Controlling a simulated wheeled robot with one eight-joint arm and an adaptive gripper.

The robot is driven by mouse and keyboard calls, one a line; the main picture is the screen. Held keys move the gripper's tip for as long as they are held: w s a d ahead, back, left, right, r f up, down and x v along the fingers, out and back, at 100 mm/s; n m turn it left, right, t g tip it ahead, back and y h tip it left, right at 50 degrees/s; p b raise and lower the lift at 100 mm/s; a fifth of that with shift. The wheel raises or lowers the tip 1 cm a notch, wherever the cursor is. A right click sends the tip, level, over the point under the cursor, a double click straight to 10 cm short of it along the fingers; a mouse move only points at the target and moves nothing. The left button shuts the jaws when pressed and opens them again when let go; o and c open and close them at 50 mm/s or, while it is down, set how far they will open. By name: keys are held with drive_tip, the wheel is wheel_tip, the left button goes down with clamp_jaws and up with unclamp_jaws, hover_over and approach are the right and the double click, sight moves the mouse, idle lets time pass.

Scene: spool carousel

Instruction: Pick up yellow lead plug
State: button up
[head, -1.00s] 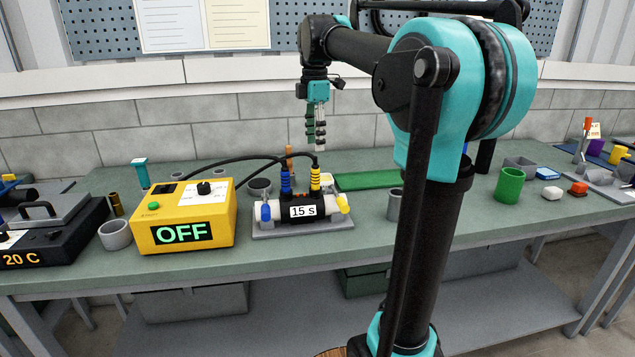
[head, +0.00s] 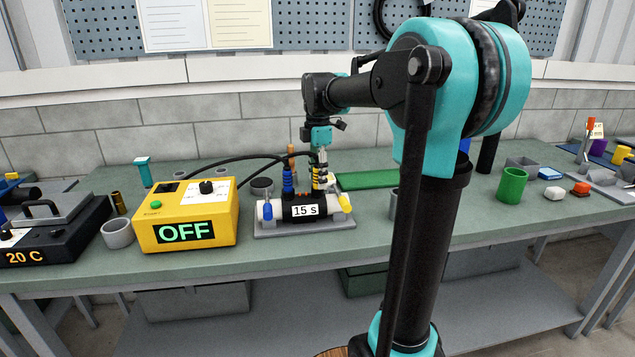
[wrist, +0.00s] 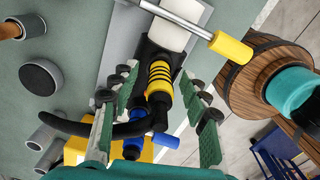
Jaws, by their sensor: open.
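The yellow lead plug (head: 316,181) stands upright in the black block labelled 15 s (head: 294,212), with a black lead joined to it. In the wrist view the ribbed yellow plug (wrist: 160,82) lies between the green-padded fingers of my gripper (wrist: 162,92). The fingers are open on both sides of it, with a gap visible at the right; contact at the left cannot be told. In the head view my gripper (head: 321,163) points down over the plug and partly hides it. The blue lead plug (head: 287,182) stands to its left in the same block.
A yellow OFF box (head: 185,237) stands left of the block, and black leads (head: 240,158) arch from it. A yellow-tipped handle (wrist: 230,48) sticks out beside the block. A wooden-handled tool (head: 291,155) stands behind. A green mat (head: 368,179) lies to the right.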

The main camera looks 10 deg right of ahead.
clamp_jaws()
idle(0.3)
drive_tip(key=shift+r, duration=0.1)
